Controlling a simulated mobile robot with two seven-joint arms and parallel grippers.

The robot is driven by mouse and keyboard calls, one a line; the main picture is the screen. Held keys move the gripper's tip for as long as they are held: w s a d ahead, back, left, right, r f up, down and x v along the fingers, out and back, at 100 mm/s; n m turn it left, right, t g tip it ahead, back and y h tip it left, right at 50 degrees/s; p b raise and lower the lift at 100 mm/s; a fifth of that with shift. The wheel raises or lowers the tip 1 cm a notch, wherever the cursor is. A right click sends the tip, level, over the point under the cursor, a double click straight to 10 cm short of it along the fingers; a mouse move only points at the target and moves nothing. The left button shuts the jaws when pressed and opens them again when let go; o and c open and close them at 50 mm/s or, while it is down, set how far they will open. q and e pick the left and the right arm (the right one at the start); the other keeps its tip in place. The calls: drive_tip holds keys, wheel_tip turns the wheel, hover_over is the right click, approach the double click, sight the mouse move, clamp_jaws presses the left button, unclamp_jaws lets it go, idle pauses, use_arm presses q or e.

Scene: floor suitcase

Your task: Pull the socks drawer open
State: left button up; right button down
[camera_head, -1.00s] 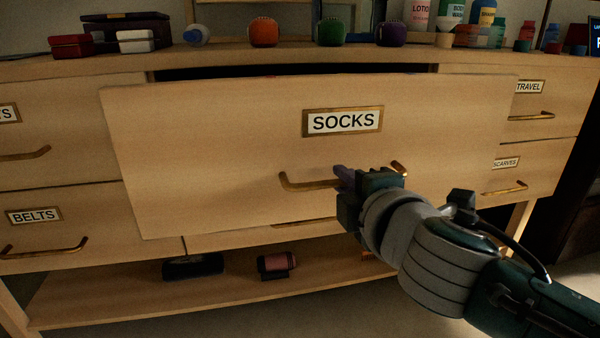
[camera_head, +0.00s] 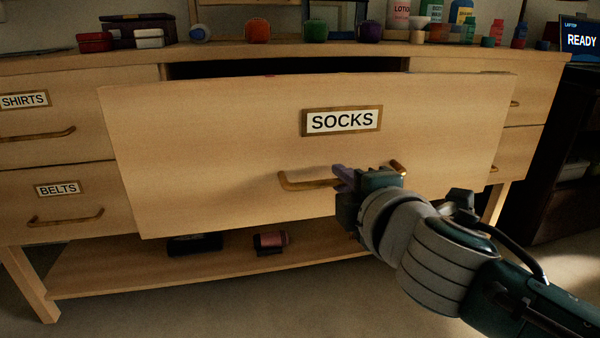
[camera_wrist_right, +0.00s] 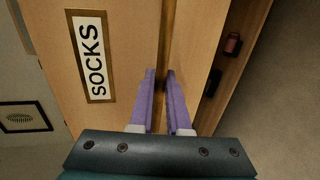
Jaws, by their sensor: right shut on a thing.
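The socks drawer (camera_head: 220,150) stands pulled out from the dresser, with a dark gap above its front. Its SOCKS label (camera_head: 341,121) faces me, and it also shows in the right wrist view (camera_wrist_right: 90,55). My right gripper (camera_head: 345,178) is shut on the drawer's brass handle (camera_head: 300,181), near the handle's middle. In the right wrist view its purple fingers (camera_wrist_right: 160,95) lie on either side of the handle bar. The drawer's inside is hidden from me. My left gripper is not in view.
The dresser top (camera_head: 130,62) holds boxes, coloured balls and bottles. The SHIRTS (camera_head: 24,100) and BELTS (camera_head: 58,189) drawers are at the left. A low shelf (camera_head: 110,268) below carries small items. A READY screen (camera_head: 581,40) stands at the right. Floor shows in front.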

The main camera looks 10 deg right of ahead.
drive_tip(key=c, duration=0.9)
unclamp_jaws()
drive_tip(key=p+v, duration=0.3)
drive_tip(key=v, duration=0.7)
drive_tip(key=shift+w, duration=0.1)
